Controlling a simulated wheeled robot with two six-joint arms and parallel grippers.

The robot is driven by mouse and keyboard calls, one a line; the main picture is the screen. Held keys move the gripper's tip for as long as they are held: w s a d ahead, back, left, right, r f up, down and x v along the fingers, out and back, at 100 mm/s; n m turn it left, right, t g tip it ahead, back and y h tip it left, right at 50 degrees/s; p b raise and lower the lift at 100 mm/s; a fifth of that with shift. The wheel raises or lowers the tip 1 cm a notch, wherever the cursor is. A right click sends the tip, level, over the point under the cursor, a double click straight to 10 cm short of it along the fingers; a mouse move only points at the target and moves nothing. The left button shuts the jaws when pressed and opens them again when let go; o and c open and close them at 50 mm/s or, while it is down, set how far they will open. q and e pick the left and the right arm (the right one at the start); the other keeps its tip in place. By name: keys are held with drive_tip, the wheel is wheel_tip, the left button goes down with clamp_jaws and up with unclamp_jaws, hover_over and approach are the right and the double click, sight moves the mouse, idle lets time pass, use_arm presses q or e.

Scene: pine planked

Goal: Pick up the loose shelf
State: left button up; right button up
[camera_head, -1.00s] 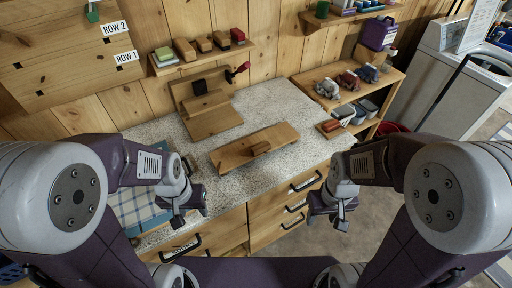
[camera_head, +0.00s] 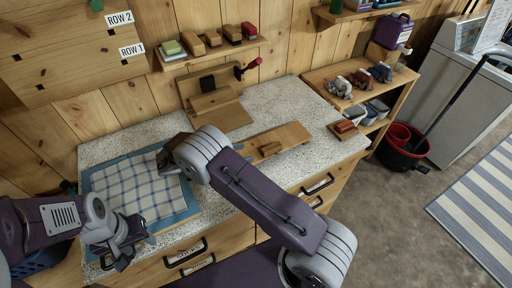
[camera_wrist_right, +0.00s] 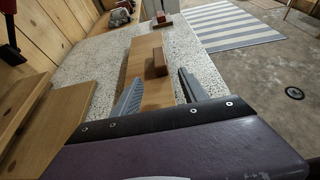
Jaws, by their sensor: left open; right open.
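The loose shelf (camera_head: 290,136), a pale wooden board with a small darker block on top, lies flat on the speckled counter; my right arm covers its left end in the head view. In the right wrist view the shelf (camera_wrist_right: 146,62) runs away from my right gripper (camera_wrist_right: 160,90). Its open fingers appear on either side of the board's near end; I cannot tell their height against it. My left gripper (camera_head: 120,256) is open and empty at the counter's front left, beside the checked cloth.
A wooden stand (camera_head: 222,110) with a red-handled clamp is behind the shelf. A checked cloth (camera_head: 135,190) on a blue mat covers the counter's left. A wall board (camera_head: 70,50) is labelled ROW 1 and ROW 2. A low rack (camera_head: 335,75) and red bucket (camera_head: 400,147) are at right.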

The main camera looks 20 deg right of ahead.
sight(262, 151)
drive_tip(key=p+x, duration=0.1)
drive_tip(key=x, duration=0.3)
drive_tip(key=shift+r, duration=0.2)
drive_tip(key=shift+d+f, duration=0.1)
drive_tip(key=shift+f, duration=0.05)
drive_tip(key=p+x, duration=0.2)
drive_tip(key=x, duration=0.3)
drive_tip(key=shift+s+f, duration=0.1)
drive_tip(key=shift+f, duration=0.05)
drive_tip(key=shift+d+f, duration=0.1)
drive_tip(key=shift+f, duration=0.05)
drive_tip(key=shift+c, duration=0.3)
clamp_jaws()
